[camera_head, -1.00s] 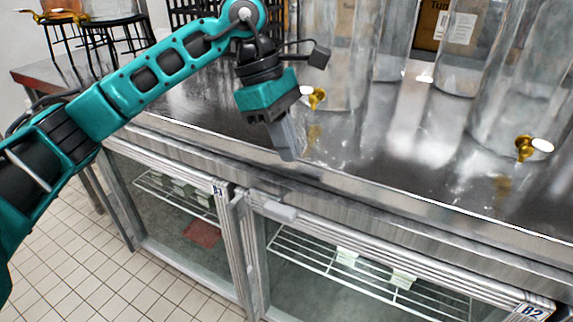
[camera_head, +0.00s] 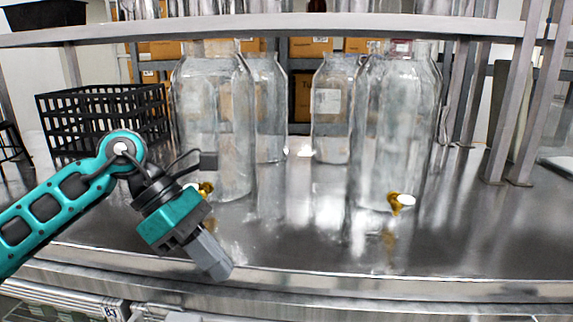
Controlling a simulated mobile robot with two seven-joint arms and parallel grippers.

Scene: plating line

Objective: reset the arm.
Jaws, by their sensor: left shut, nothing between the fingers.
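My left arm (camera_head: 50,207) comes in from the left, teal and black. My left gripper (camera_head: 219,268) points down and to the right, just above the front edge of the steel counter (camera_head: 320,240). Its fingers are shut and empty. It stands in front of the left glass dispenser and apart from it. My right gripper is not in view.
Several large glass dispensers stand on the counter, one at left (camera_head: 225,130) and one at right (camera_head: 395,130) with brass taps. A black crate (camera_head: 95,125) is at the back left. A steel shelf (camera_head: 300,25) crosses above. The counter's right front is clear.

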